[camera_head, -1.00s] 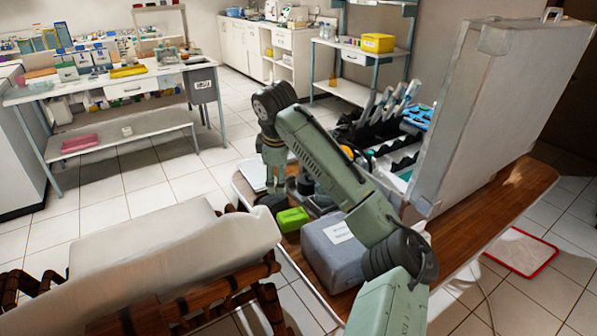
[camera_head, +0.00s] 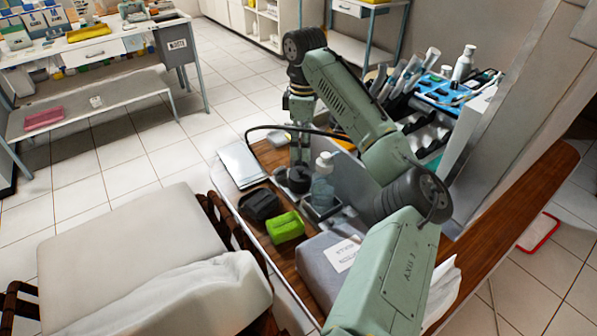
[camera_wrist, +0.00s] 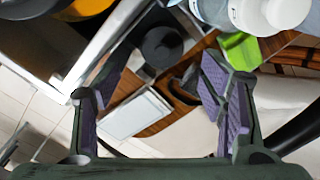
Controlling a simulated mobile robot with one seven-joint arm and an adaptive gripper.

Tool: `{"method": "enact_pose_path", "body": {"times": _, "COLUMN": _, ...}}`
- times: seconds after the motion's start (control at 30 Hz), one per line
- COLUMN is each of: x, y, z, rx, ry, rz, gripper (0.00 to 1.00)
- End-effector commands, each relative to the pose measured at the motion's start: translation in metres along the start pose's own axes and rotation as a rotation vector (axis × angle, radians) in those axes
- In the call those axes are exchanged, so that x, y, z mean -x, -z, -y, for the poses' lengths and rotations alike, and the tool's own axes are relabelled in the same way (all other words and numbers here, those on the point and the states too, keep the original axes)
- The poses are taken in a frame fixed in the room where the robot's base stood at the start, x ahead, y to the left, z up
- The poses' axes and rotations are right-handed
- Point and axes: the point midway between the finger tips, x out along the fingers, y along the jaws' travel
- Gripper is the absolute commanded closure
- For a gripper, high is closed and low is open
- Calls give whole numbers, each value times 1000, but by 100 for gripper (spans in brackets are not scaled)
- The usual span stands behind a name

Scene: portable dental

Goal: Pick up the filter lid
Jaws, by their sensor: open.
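A dark round piece with a raised knob, apparently the filter lid (camera_head: 299,179), sits on the wooden table below my gripper (camera_head: 300,158). In the wrist view the dark round lid (camera_wrist: 161,46) lies between and beyond the tips of my gripper (camera_wrist: 160,70). My gripper is open, with its purple pads apart and nothing between them. It points down above the lid and does not visibly touch it. In the head view the fingers are small and dark, so their exact height above the lid is hard to tell.
A clear pump bottle (camera_head: 323,185) stands just right of the lid. A black case (camera_head: 260,205), a green box (camera_head: 285,227) and a flat white panel (camera_head: 243,164) lie around it. A grey box (camera_head: 322,268) is nearer. An upright case side (camera_head: 520,130) blocks the right.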

Motion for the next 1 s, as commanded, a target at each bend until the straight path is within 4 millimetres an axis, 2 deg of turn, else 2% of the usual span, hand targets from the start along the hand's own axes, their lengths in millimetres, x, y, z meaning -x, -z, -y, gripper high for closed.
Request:
{"method": "enact_pose_path", "body": {"times": 0.13, "x": -26, "y": 2, "z": 1, "rx": 1, "ry": 4, "rz": -3, "gripper": 36}}
{"method": "enact_pose_path", "body": {"times": 0.43, "x": -50, "y": 4, "z": 2, "rx": 2, "ry": 1, "rz": -2, "gripper": 36}}
{"method": "enact_pose_path", "body": {"times": 0.7, "x": -87, "y": 7, "z": 3, "rx": 1, "ry": 1, "rz": -3, "gripper": 36}}
{"method": "enact_pose_path", "body": {"times": 1.0, "x": -93, "y": 7, "z": 3, "rx": 1, "ry": -1, "rz": 0, "gripper": 36}}
